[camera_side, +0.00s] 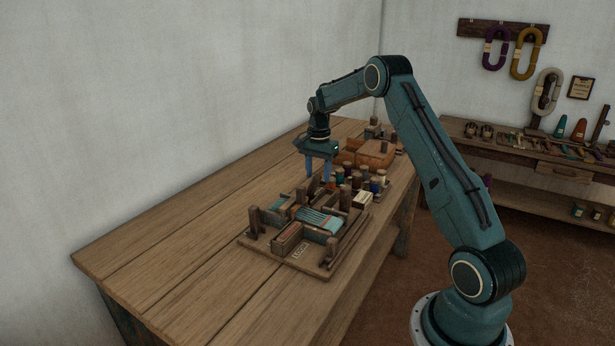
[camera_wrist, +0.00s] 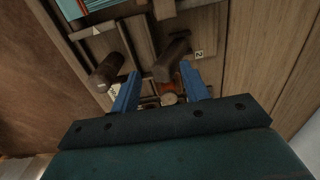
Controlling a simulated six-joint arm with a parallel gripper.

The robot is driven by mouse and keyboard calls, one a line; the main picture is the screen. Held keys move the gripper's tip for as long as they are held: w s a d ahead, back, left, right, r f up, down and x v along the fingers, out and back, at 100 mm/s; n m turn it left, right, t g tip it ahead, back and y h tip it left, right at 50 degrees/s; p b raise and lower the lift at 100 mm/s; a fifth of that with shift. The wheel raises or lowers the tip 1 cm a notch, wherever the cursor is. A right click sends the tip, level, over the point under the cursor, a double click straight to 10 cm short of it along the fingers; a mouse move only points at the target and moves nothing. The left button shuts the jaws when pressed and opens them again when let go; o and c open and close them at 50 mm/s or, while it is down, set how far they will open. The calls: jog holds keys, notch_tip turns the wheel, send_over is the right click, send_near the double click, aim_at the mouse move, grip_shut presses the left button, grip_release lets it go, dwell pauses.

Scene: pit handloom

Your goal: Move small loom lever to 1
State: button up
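The small wooden loom (camera_side: 322,258) sits on the workbench, with teal threads (camera_side: 318,219) stretched across it. My gripper (camera_side: 318,172) points down above the loom's far end, its two blue fingers apart. In the wrist view my gripper (camera_wrist: 160,87) is open, with nothing clearly held. A round pale wooden knob (camera_wrist: 169,99) and a reddish piece (camera_wrist: 167,87) show between the fingers; I cannot tell whether the knob is the lever. A dark post (camera_wrist: 172,61) stands beyond them, near a tag marked 2 (camera_wrist: 198,54). No tag marked 1 is readable.
Another dark post (camera_wrist: 105,73) stands to the left, close to the left finger. Several thread spools (camera_side: 364,184) and a brown box (camera_side: 372,154) stand behind the loom. The left part of the bench (camera_side: 180,240) is clear.

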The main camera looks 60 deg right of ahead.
jog(key=shift+w+r, duration=0.1)
jog(key=shift+r, duration=1.7)
jog(key=shift+a+r, duration=0.3)
jog(key=shift+r, duration=0.05)
jog(key=s+a+r+n+t, duration=0.1)
jog(key=s+a+r+n, duration=0.35)
jog(key=a+r, duration=0.45)
jog(key=s+a+r+n+t, duration=0.2)
jog(key=s+a+r+n, duration=0.4)
jog(key=a, duration=0.5)
jog(key=s+a+n+t, duration=0.1)
jog(key=s+a+n, duration=0.2)
jog(key=s+a, duration=0.3)
jog(key=s+a+n+t, duration=0.1)
jog(key=s+a+n, duration=0.3)
jog(key=s, duration=0.8)
jog(key=a, duration=0.2)
jog(key=shift+s+a+f+t, duration=0.25)
jog(key=shift+a+f+t, duration=0.05)
